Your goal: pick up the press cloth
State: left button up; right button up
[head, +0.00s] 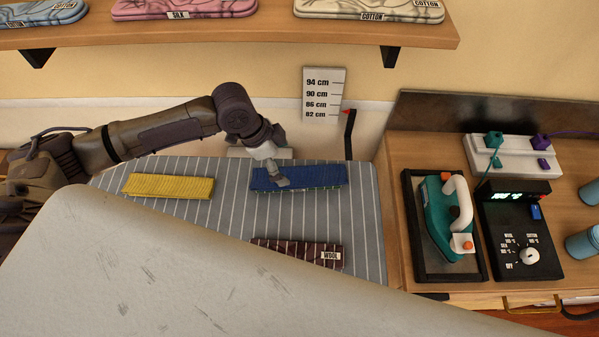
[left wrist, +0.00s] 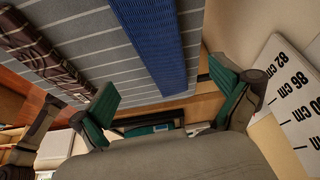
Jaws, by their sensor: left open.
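Three folded cloths lie on a grey striped ironing board (head: 215,215): a yellow one (head: 168,187), a blue one (head: 318,177) and a dark red striped one (head: 290,252) near a WOOL label. None is marked as the press cloth. My left gripper (head: 273,181) is at the left part of the blue cloth in the head view and hides some of it. Contact with the cloth cannot be told.
A teal iron (head: 440,215) stands in a dark tray on the wooden side table (head: 400,160), beside a black control box (head: 520,235). A height scale (head: 322,95) stands behind the board. A shelf (head: 290,38) overhangs the back. A large pale surface (head: 170,280) covers the front.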

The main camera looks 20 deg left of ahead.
aim_at(298, 175)
pick_arm(q)
jog(key=shift+w+d+f, duration=0.2)
jog(key=shift+d+f, duration=0.1)
jog(key=shift+f, duration=0.35)
jog(key=shift+d+f+p, duration=0.2)
jog(key=shift+f+p, duration=0.05)
jog(key=shift+p, duration=0.1)
jog(key=p+x, duration=0.1)
jog(key=x, duration=0.2)
jog(key=shift+d+f, duration=0.2)
jog(key=shift+d, duration=0.1)
jog(key=shift+w+d+f, duration=0.1)
jog(key=shift+w+f, duration=0.05)
jog(key=shift+f, duration=0.3)
jog(key=c, duration=1.2)
pick_arm(e)
jog(key=shift+w+a+r, duration=0.1)
jog(key=shift+w+r, duration=0.15)
jog(key=shift+r, duration=0.35)
jog(key=shift+w+r, duration=0.2)
jog(key=shift+r, duration=0.35)
pick_arm(q)
jog(key=shift+r, duration=0.15)
